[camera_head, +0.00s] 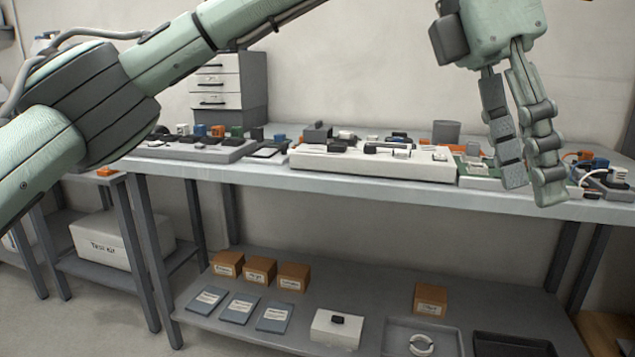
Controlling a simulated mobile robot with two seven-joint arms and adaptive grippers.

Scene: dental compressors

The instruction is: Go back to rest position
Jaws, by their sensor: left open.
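My left arm comes in from the left and reaches across the top of the view. My left gripper (527,190) hangs at the upper right with its fingers pointing down. Its jaws are open and nothing shows between them. In the picture the fingers overlap the right part of the workbench (260,174); how far they are from it is hard to tell. My right gripper is not in view.
A white tray (318,168) with dark parts and a grey tray (190,154) with small blocks lie on the bench. Drawers (216,84) stand behind. The lower shelf (385,312) holds brown boxes (260,268). A white box (115,240) sits at left.

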